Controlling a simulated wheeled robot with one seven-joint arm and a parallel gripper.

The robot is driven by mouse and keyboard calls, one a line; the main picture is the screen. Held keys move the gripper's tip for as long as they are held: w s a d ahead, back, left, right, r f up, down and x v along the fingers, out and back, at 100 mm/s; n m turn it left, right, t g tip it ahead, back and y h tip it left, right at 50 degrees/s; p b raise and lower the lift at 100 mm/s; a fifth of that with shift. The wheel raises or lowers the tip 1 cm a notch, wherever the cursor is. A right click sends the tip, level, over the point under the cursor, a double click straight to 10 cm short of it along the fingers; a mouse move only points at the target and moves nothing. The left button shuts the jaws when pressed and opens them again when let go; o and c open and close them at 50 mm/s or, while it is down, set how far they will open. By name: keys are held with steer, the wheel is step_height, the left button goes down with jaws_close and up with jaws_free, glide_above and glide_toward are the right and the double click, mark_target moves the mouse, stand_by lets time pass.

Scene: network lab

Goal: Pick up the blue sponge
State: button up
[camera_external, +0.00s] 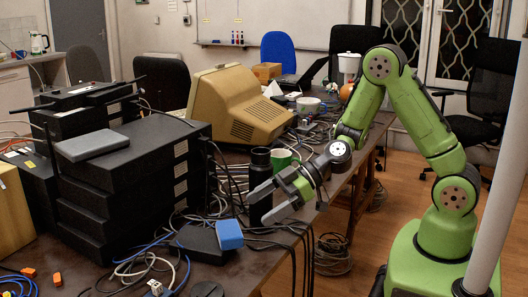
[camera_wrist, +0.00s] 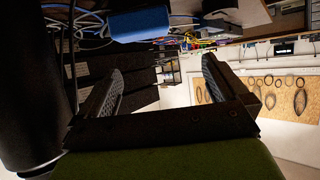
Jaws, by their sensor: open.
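The blue sponge (camera_external: 229,235) lies near the front edge of the cluttered table, on or against a dark box and beside cables. It also shows at the top of the wrist view (camera_wrist: 140,23), beyond the fingertips and a little left of their middle. My gripper (camera_external: 268,204) is open and empty, with its two fingers spread. In the external view it is above and right of the sponge, apart from it. In the wrist view both fingers (camera_wrist: 161,68) reach toward the table edge, with nothing between them.
A stack of black devices (camera_external: 130,175) fills the table's left. A beige monitor (camera_external: 240,105) stands behind. Loose cables surround the sponge and hang over the front edge.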

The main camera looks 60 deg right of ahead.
steer(key=shift+m+t, duration=0.5)
steer(key=shift+t, duration=0.2)
steer(key=f, duration=0.1)
steer(key=w+f, duration=0.2)
steer(key=f, duration=0.1)
steer(key=shift+d+f+b, duration=0.1)
steer(key=shift+d+b, duration=0.05)
steer(key=shift+b, duration=0.2)
steer(key=p+x, duration=0.1)
steer(key=x, duration=0.6)
steer(key=shift+w, duration=0.25)
steer(key=c, duration=0.8)
steer(key=shift+o, duration=0.2)
steer(key=r+p, duration=0.1)
steer(key=r, duration=0.2)
steer(key=r+p, duration=0.1)
steer(key=r, duration=0.2)
steer(key=r+p, duration=0.1)
steer(key=r, duration=0.3)
steer(key=shift+w+a, duration=0.35)
glide_above(204, 238)
step_height(204, 238, down, 10)
steer(key=shift+b, duration=1.25)
steer(key=shift+r, duration=0.15)
